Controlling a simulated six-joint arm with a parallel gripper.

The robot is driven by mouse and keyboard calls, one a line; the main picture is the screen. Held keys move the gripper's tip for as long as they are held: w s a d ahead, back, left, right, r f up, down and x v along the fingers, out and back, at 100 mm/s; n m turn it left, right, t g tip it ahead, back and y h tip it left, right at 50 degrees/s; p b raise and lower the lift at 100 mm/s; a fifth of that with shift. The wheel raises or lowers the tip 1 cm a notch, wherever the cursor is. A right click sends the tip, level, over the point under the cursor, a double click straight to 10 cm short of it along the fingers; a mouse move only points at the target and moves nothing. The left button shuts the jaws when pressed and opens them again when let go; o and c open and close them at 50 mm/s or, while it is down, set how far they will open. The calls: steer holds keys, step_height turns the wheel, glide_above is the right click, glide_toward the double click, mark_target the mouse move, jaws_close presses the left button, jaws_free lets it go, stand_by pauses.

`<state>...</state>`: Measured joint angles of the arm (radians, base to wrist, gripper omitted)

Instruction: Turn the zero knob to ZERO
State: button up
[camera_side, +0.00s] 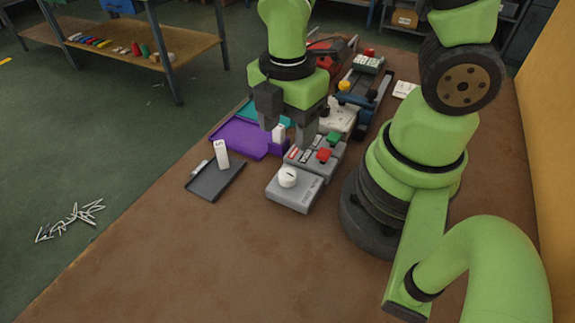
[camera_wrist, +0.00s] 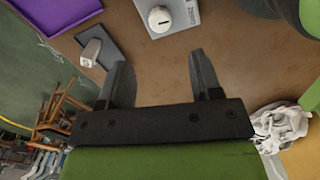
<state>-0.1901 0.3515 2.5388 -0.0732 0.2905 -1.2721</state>
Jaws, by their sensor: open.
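The zero knob (camera_side: 288,177) is a round white knob with a dark mark across its top. It sits on a light grey box (camera_side: 296,198) with lettering on its front edge that is too small to read. In the wrist view the knob (camera_wrist: 160,20) shows near the top, beyond the fingertips, with a short dark mark on it. My gripper (camera_side: 289,146) is open and in the air above and behind the knob in the side view. In the wrist view its two fingers (camera_wrist: 158,58) are apart with nothing between them. The fingers are not touching the knob.
A dark tray (camera_side: 228,183) with a white block (camera_side: 222,154) marked S lies left of the knob box. A purple tray (camera_side: 236,138) lies behind it. A grey unit with a red button (camera_side: 324,155) and a green button (camera_side: 334,138) adjoins the box. The brown table front is clear.

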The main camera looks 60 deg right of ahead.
mark_target(288, 174)
steer(key=shift+f, duration=4.95)
steer(key=c, duration=0.9)
